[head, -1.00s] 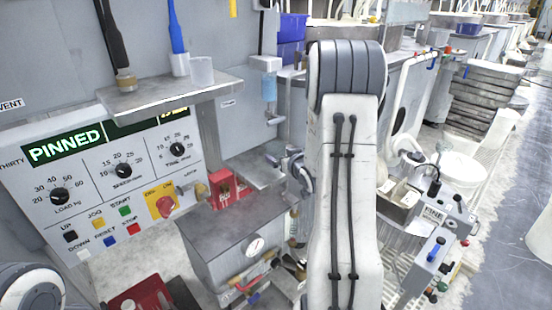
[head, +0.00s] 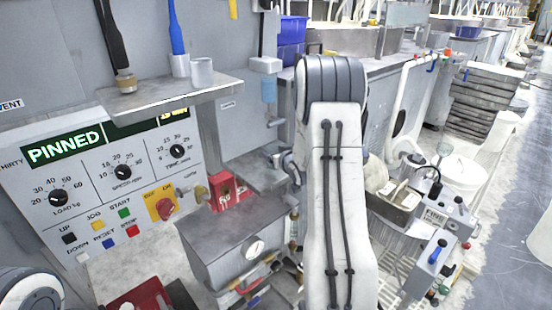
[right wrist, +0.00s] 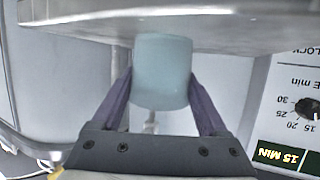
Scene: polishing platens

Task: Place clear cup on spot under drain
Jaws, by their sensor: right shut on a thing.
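The clear cup (right wrist: 163,75), pale blue-green and translucent, is between the two purple fingers of my right gripper (right wrist: 161,88) in the right wrist view, which is upside down. The gripper is shut on it. The cup's base side overlaps the edge of a metal ledge (right wrist: 210,22); I cannot tell whether it touches. A thin drain spout (right wrist: 150,124) shows on the cup's other side. My left gripper is out of view.
A pale cup (head: 202,72) and brushes stand on the upper shelf (head: 170,97). The control panel (head: 110,185) is at left.

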